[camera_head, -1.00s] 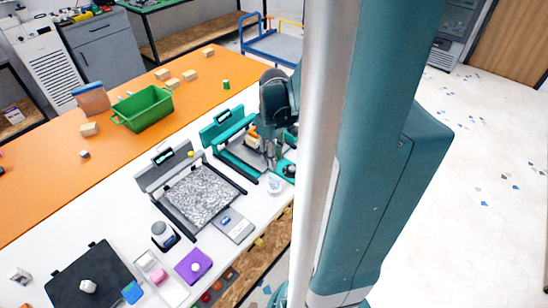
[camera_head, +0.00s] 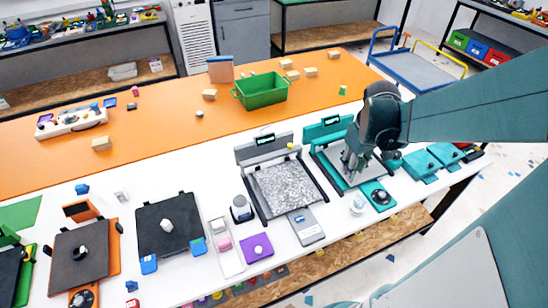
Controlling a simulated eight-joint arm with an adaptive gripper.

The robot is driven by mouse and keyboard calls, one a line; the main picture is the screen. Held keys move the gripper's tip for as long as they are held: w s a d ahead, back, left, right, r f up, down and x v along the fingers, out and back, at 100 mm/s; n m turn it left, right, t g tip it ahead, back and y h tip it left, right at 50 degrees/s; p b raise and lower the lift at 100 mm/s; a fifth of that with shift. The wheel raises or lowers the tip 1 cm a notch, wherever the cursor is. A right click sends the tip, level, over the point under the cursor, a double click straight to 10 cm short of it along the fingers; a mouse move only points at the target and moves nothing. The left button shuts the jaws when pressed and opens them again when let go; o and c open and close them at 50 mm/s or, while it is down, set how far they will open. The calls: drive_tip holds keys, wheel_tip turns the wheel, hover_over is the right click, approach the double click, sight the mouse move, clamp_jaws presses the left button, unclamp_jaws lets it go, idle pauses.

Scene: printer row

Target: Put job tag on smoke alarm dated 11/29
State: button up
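My gripper (camera_head: 352,164) points down over the bed of a teal-framed printer (camera_head: 323,158) at the right of the white table. Its fingers are small and dark against the bed, so whether they are open or hold anything is unclear. I cannot make out a job tag or read any date. A small whitish round thing (camera_head: 357,204) sits in front of the teal printer, left of a teal knob unit (camera_head: 380,196). A pale rounded thing (camera_head: 167,226) stands on a black plate (camera_head: 152,244). I cannot tell whether either is a smoke alarm.
A grey printer with a speckled bed (camera_head: 286,188) stands left of the teal one. A grey-topped thing (camera_head: 241,209) and a purple pad (camera_head: 257,249) are nearby. A green crate (camera_head: 262,92) and wooden blocks (camera_head: 102,144) are on the orange table (camera_head: 165,123) behind. My arm spans the right side.

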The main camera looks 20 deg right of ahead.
drive_tip(key=a+r+t, duration=0.2)
drive_tip(key=a+r, duration=0.2)
drive_tip(key=a, duration=0.5)
drive_tip(key=a+r+t, duration=0.2)
drive_tip(key=a+r, duration=0.2)
drive_tip(key=a, duration=0.5)
drive_tip(key=s+a+r+t, duration=0.1)
drive_tip(key=a+r+t, duration=0.1)
drive_tip(key=a+r, duration=0.3)
drive_tip(key=a, duration=0.4)
drive_tip(key=shift+a+y, duration=0.2)
drive_tip(key=shift+y, duration=0.1)
drive_tip(key=shift+f+b, duration=1.15)
drive_tip(key=shift+f, duration=0.05)
